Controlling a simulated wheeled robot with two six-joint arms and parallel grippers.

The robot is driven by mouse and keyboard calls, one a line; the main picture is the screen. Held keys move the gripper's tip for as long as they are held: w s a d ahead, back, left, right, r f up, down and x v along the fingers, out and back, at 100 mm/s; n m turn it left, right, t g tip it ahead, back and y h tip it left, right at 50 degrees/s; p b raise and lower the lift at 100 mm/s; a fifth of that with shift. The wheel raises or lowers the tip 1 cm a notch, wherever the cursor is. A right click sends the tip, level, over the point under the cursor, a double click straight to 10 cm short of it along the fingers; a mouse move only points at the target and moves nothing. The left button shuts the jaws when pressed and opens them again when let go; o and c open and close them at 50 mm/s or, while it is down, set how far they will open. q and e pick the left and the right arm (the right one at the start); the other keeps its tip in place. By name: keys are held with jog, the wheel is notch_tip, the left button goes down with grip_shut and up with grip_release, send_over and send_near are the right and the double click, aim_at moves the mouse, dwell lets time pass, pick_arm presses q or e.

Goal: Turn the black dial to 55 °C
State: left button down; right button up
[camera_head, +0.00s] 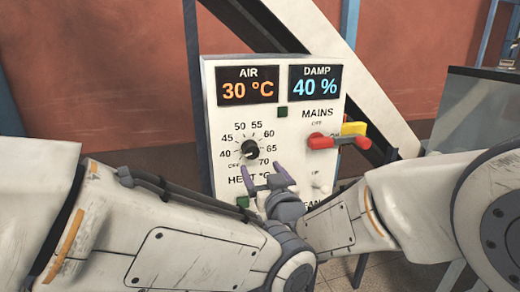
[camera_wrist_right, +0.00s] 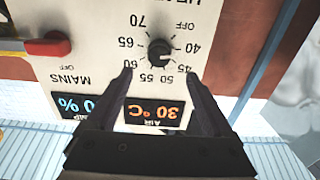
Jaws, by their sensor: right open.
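The black dial (camera_head: 250,150) is on the white control panel (camera_head: 222,113), ringed by marks from OFF through 40 to 70, above the label HEAT °C. Its pale pointer mark is small and seems to face the OFF side. In the right wrist view, upside down, the dial (camera_wrist_right: 159,53) lies just beyond my fingertips, roughly centred between them. My right gripper (camera_head: 264,172) is open and empty, just below the dial in the head view; it also shows in the wrist view (camera_wrist_right: 158,73). Contact with the dial is not visible. My left gripper is not in view.
The AIR display (camera_head: 248,86) reads 30 °C and the DAMP display (camera_head: 314,85) reads 40 %. A red MAINS handle (camera_head: 322,142) with a yellow part sits right of the dial. A small white knob (camera_head: 320,184) is lower right. My arms cover the panel's bottom.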

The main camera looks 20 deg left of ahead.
aim_at(253, 154)
jog(key=p+x, duration=0.4)
jog(key=x, duration=0.4)
jog(key=shift+w, duration=0.15)
jog(key=shift+w+a, duration=0.35)
jog(key=shift+w, duration=0.1)
